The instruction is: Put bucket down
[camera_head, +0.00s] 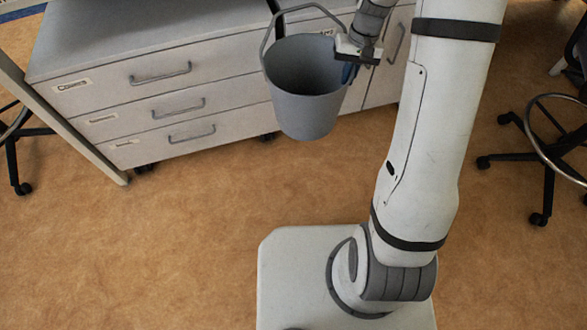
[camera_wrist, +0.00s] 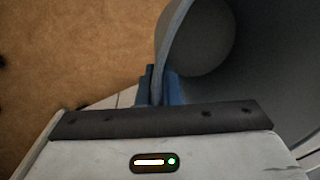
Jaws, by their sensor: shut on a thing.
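The grey bucket (camera_head: 305,85) hangs in the air in the head view, in front of the drawer cabinet, close to upright with its open top showing. Its handle stands up over the rim. My gripper (camera_head: 348,72) is at the bucket's right side, shut on the rim wall. In the wrist view, the blue fingers of my gripper (camera_wrist: 160,88) pinch the wall of the bucket (camera_wrist: 250,60), and the inside of the bucket fills the right part. The bucket looks empty. Its underside is hidden.
A drawer cabinet (camera_head: 165,75) on casters stands behind the bucket at the left. A stool (camera_head: 545,140) stands at the right, and chair legs (camera_head: 18,150) show at the far left. The brown floor (camera_head: 130,250) is clear at the front left.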

